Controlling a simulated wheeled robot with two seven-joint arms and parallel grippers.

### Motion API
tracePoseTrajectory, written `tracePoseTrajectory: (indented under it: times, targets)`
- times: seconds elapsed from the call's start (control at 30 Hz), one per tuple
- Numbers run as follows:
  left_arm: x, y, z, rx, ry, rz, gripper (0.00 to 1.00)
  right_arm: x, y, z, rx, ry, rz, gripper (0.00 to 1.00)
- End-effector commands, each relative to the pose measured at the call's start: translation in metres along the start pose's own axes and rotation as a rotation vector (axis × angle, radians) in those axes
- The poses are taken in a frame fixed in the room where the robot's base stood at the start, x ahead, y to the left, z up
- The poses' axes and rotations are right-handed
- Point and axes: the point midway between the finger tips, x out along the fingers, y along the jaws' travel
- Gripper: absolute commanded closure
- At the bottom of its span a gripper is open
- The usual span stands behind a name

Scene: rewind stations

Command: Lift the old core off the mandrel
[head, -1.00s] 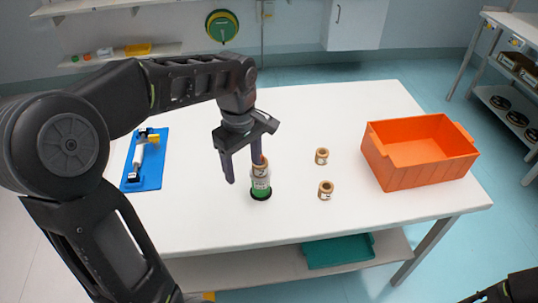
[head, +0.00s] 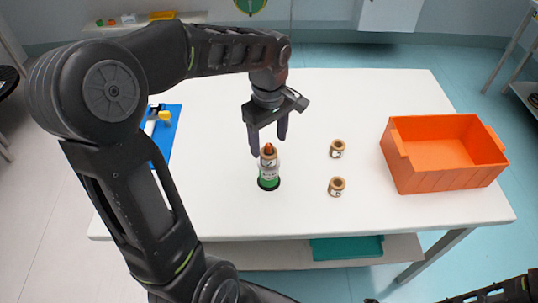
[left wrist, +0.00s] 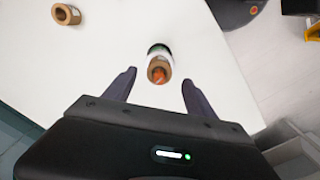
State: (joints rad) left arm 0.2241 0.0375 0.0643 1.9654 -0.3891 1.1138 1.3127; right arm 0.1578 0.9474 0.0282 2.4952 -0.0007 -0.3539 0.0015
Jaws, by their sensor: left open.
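The mandrel (head: 268,147) stands upright on the white table, its orange tip showing at the top. A brown old core (head: 268,159) sits around it, above a white and green lower part. In the left wrist view the brown core (left wrist: 160,67) and orange tip lie just beyond the fingertips, roughly midway between them. My left gripper (head: 269,146) is open and empty, pointing down, with its fingertips near the height of the mandrel's top. I see no contact with the core. My right gripper's fingers do not show; only part of my right arm is at the bottom right.
Two loose brown cores (head: 337,148) (head: 337,187) stand on the table to the right. An orange bin (head: 440,180) stands further right. A blue tray (head: 172,135) lies at the left, partly behind my arm. A teal tray (head: 346,248) rests on the lower shelf.

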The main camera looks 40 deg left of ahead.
Motion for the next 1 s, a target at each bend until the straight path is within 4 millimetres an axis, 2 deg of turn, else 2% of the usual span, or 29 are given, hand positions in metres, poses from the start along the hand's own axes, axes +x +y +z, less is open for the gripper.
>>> tracePoseTrajectory:
  times: [0.37,0.47,0.7,1.0]
  targets:
    - [0.005,0.000,0.000,0.000,0.000,0.000,0.35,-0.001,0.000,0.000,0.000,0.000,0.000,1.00]
    - [0.014,0.000,-0.001,0.000,0.000,-0.002,0.35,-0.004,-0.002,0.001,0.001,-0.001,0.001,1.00]
    - [0.049,0.000,-0.001,0.001,0.000,-0.002,0.35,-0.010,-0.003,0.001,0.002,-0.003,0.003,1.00]
    - [0.055,0.001,-0.002,0.000,0.001,0.001,0.35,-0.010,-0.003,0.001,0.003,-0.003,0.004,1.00]
